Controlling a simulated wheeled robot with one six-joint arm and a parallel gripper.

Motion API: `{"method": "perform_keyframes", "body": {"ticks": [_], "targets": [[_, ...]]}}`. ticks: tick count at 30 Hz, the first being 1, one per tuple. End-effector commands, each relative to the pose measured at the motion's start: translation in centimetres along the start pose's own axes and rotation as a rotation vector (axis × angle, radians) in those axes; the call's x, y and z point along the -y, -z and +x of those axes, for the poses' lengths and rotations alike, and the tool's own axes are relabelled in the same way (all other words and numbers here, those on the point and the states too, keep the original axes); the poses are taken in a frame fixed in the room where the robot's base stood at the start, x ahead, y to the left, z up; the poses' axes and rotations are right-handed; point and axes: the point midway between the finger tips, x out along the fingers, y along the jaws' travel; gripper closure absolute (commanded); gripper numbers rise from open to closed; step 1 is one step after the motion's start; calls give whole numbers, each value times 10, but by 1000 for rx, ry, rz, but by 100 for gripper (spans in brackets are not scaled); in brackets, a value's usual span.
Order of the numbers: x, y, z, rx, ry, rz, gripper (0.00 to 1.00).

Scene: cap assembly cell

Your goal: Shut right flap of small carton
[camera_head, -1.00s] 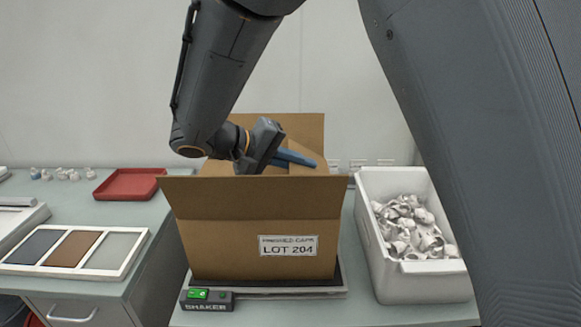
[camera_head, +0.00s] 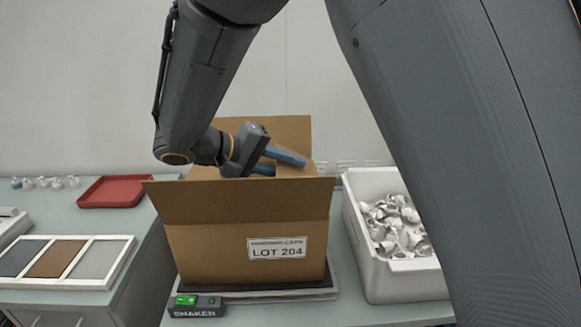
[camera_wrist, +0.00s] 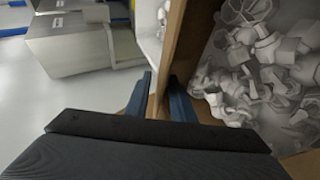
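The small carton (camera_head: 200,245) is an open brown box with a "LOT 204" label, standing on the shaker. Its front flap (camera_head: 240,202) stands up and leans outward, and its back flap (camera_head: 285,130) stands upright. The right flap (camera_head: 296,171) shows as a small tan patch beside my fingers; the front flap hides its lower part. My gripper (camera_head: 288,167) is over the carton's top, with its blue fingers pointing right. In the wrist view, my gripper (camera_wrist: 160,76) has its fingers apart, with a brown cardboard panel (camera_wrist: 186,40) close to the right finger.
A red tray (camera_head: 112,192) and a white panelled tray (camera_head: 100,270) lie left. The shaker (camera_head: 197,306) has a green-lit switch.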

Motion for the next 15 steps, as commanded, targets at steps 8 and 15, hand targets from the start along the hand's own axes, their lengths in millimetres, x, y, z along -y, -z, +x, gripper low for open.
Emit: {"method": "perform_keyframes", "body": {"ticks": [8, 15], "targets": [[1, 1, -41, -5, 2, 2, 78], [1, 0, -88, -3, 2, 0, 78]]}}
